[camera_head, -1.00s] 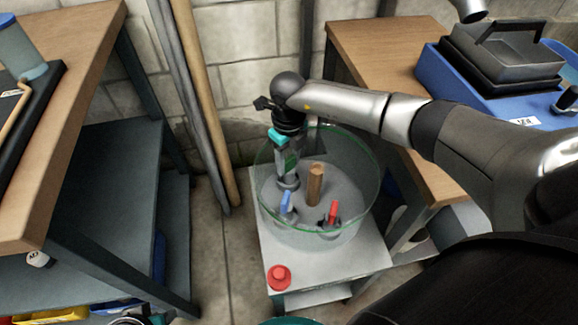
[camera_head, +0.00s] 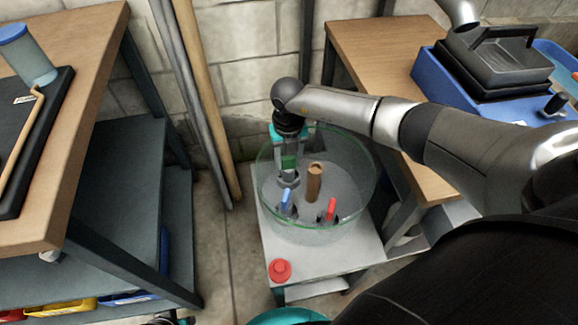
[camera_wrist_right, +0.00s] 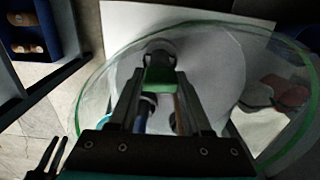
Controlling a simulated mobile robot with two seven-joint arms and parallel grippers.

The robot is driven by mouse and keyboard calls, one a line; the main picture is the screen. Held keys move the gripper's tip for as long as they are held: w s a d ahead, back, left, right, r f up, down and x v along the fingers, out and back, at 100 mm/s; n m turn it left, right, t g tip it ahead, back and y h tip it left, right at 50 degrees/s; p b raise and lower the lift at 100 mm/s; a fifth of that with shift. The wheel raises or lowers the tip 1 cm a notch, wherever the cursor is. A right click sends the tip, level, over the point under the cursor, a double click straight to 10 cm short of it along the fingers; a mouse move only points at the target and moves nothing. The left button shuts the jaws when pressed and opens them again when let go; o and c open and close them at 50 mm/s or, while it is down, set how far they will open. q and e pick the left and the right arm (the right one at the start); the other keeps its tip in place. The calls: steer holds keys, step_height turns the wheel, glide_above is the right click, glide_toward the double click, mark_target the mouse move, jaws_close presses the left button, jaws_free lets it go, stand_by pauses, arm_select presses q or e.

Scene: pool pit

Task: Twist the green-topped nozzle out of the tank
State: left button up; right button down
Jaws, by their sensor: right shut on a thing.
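The green-topped nozzle (camera_head: 289,161) stands at the left inside the round clear tank (camera_head: 345,217). My right gripper (camera_head: 289,167) reaches down over the tank rim and is shut on the nozzle's green top. In the right wrist view the green top (camera_wrist_right: 159,80) sits between the two fingers (camera_wrist_right: 158,88). The nozzle's lower end (camera_head: 288,179) is near the tank floor; I cannot tell whether it is seated.
Inside the tank, a brown post (camera_head: 314,183), a blue-topped piece (camera_head: 286,200) and a red-topped piece (camera_head: 330,208) stand close by. A red knob (camera_head: 280,269) is at the stand's front. Poles (camera_head: 205,110) lean on the wall; wooden benches flank the tank.

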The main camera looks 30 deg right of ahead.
stand_by(0.4)
steer(key=shift+r+p, duration=2.4)
steer(key=shift+r, duration=0.15)
step_height(320, 180, up, 13)
steer(key=p, duration=1.2)
